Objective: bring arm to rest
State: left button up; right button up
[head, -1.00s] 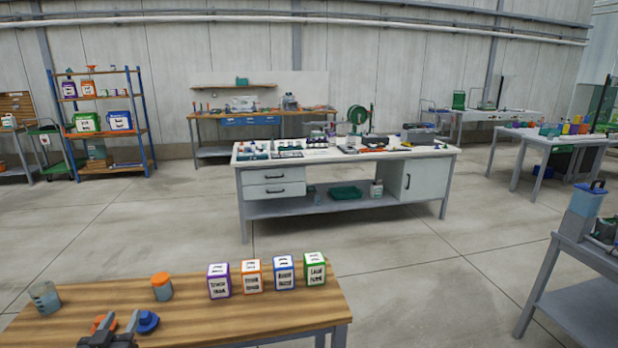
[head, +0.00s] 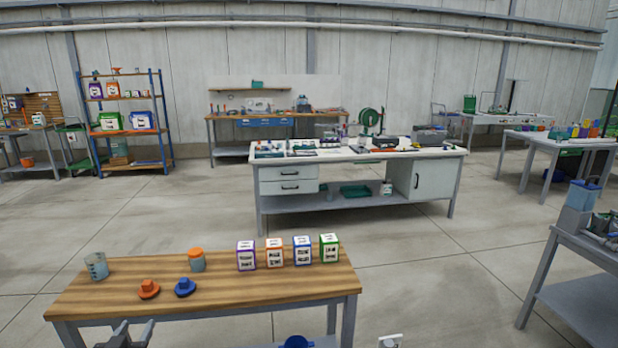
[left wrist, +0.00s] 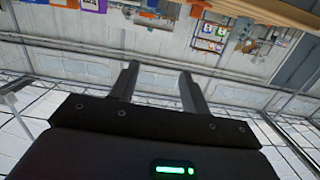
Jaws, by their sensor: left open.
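My left gripper (head: 132,330) is at the bottom of the head view, in front of the near edge of the wooden table (head: 120,311). In the left wrist view its two fingers (left wrist: 160,80) stand apart with nothing between them. An orange cap-like piece (head: 149,290) and a blue one (head: 185,288) lie on the table, clear of the gripper. My right gripper does not show.
The table also holds a beaker (head: 97,266), an orange-lidded jar (head: 196,260) and several labelled boxes (head: 274,252). A white workbench (head: 290,187) stands beyond, with open floor between. A grey table (head: 585,285) is at the right.

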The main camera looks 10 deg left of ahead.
pick_arm(q)
jog(key=s+d+f+m+g+h, duration=0.3)
jog(key=s+d+f+g, duration=0.4)
jog(key=s+d+f, duration=0.55)
jog(key=s+d+f+m+g+h, duration=0.2)
jog(key=s+d+g, duration=0.3)
jog(key=s+d, duration=0.7)
jog(key=s+a+f+g+b, duration=0.1)
jog(key=s+f, duration=0.1)
jog(key=f, duration=1.3)
jog(key=s+a+f+g+b, duration=0.1)
jog(key=f, duration=1.3)
jog(key=s+a+f, duration=0.1)
jog(key=s+f, duration=0.7)
jog(key=s+a+f+b, duration=0.1)
jog(key=s+a+f, duration=0.1)
jog(key=s+f, duration=0.6)
jog(key=shift+a+f+m+g+b, duration=0.3)
jog(key=shift+f+g, duration=0.05)
jog(key=shift+g, duration=0.05)
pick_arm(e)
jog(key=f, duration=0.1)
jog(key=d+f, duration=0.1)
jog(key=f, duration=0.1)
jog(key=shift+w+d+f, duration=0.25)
